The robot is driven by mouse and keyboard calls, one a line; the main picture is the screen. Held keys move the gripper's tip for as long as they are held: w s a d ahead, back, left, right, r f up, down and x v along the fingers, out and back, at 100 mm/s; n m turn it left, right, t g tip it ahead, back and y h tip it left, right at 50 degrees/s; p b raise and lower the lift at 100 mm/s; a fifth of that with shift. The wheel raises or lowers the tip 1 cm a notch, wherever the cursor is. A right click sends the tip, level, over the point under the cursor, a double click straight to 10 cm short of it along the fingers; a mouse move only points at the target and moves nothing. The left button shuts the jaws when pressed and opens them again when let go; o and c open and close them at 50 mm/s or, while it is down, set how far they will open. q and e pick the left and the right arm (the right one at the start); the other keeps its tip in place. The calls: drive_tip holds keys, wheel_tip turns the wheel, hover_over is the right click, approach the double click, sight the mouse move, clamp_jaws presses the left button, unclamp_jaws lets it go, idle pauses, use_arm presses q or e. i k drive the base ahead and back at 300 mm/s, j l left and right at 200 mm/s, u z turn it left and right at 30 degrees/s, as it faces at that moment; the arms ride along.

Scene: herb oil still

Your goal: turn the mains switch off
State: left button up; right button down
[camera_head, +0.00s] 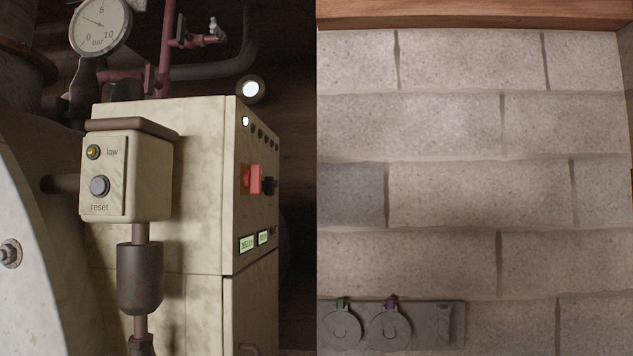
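A red switch handle (255,180) sits on an orange-red plate on the right-hand face of a cream cabinet (206,250). I take it to be the mains switch. I see that face at a steep angle, so I cannot tell which position the handle is in. A dark knob (270,186) is just right of it. Neither of my grippers is in view.
A pressure gauge (100,25) and red pipes are above. A block wall (480,130) fills the right half, with grey sockets (392,325) low on it.

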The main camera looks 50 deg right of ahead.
sight(252, 179)
drive_tip(key=z, duration=1.25)
drive_tip(key=i+l+z, duration=0.15)
drive_tip(key=l, duration=0.15)
drive_tip(key=i+l+z, duration=0.15)
drive_tip(key=l, duration=0.2)
drive_tip(key=i+l+z, duration=0.1)
drive_tip(key=l, duration=0.2)
